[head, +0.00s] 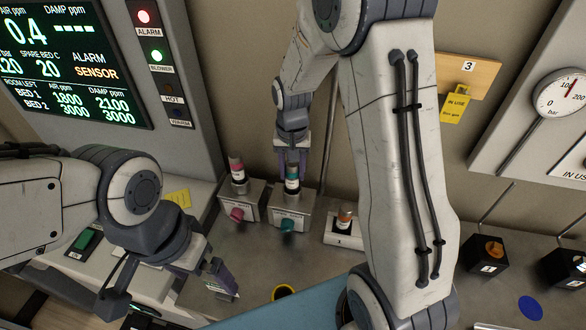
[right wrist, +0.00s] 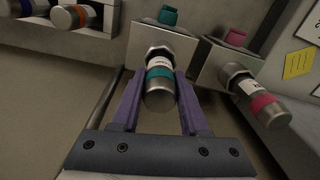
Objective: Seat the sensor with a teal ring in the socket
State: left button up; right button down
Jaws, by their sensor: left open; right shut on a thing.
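The sensor with a teal ring (head: 292,184) stands upright at the top of the grey socket box with a teal knob (head: 289,212). In the right wrist view the sensor (right wrist: 160,85) lies between my purple fingers, its far end at the socket's hex nut (right wrist: 160,52). I cannot tell how deep it sits. My right gripper (head: 292,172) is shut on this sensor from above; it also shows in the right wrist view (right wrist: 158,92). My left gripper (head: 222,280) is open and empty, low over the bench at left, apart from the socket box.
A pink-ringed sensor (head: 237,168) stands in the box with a pink knob (head: 241,202), close on the left. Black boxes (head: 485,254) stand further right.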

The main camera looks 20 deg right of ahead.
jog(key=shift+c, duration=2.1)
grip_release()
